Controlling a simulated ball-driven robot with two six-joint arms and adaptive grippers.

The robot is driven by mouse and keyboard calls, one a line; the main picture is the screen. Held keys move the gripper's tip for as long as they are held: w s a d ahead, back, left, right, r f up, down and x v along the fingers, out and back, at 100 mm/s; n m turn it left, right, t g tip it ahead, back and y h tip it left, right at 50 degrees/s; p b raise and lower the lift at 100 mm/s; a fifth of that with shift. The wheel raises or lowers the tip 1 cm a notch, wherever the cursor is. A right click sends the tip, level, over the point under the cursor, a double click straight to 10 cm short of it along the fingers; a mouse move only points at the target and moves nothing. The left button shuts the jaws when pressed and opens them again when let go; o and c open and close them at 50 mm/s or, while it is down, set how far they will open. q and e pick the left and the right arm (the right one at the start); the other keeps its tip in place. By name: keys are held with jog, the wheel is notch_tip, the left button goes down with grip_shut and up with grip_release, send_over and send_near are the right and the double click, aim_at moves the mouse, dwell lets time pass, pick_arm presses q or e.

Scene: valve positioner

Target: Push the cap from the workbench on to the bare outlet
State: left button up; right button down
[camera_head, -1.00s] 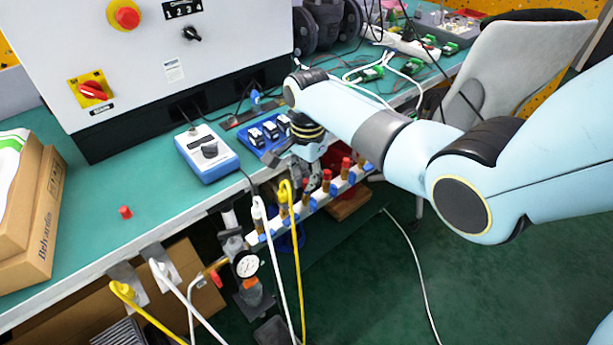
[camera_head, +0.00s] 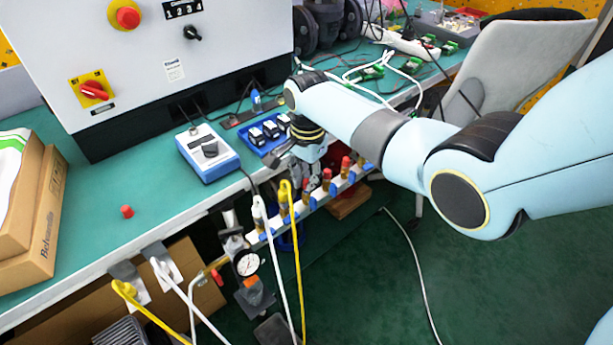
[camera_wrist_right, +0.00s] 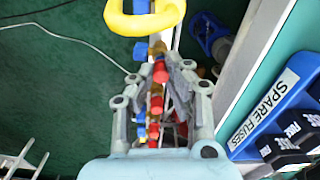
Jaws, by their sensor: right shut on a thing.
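My right gripper (camera_head: 308,183) points down over the row of outlets (camera_head: 329,194) along the bench's front edge. In the right wrist view its fingers (camera_wrist_right: 157,74) are closed around a red cap (camera_wrist_right: 160,72), close to a brass outlet (camera_wrist_right: 157,47). I cannot tell whether the cap touches that outlet or sits on it. More red caps stand on outlets farther along the row (camera_head: 345,163). Another small red cap (camera_head: 127,211) lies loose on the green workbench (camera_head: 95,235). My left gripper is not in view.
A yellow hose (camera_head: 295,250) and a white hose (camera_head: 275,250) hang just left of the gripper. A blue fuse tray (camera_wrist_right: 262,110) and a blue-grey box (camera_head: 208,153) stand on the bench beside it. A pressure gauge (camera_head: 247,264) sits below the row.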

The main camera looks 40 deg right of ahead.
aim_at(307, 181)
jog(key=shift+f+b, duration=0.3)
jog(key=shift+f, duration=0.3)
dwell(0.5)
jog(key=c, duration=1.3)
grip_release()
jog(key=shift+o, duration=0.2)
jog(key=shift+r, duration=0.1)
notch_tip(307, 181, up, 12)
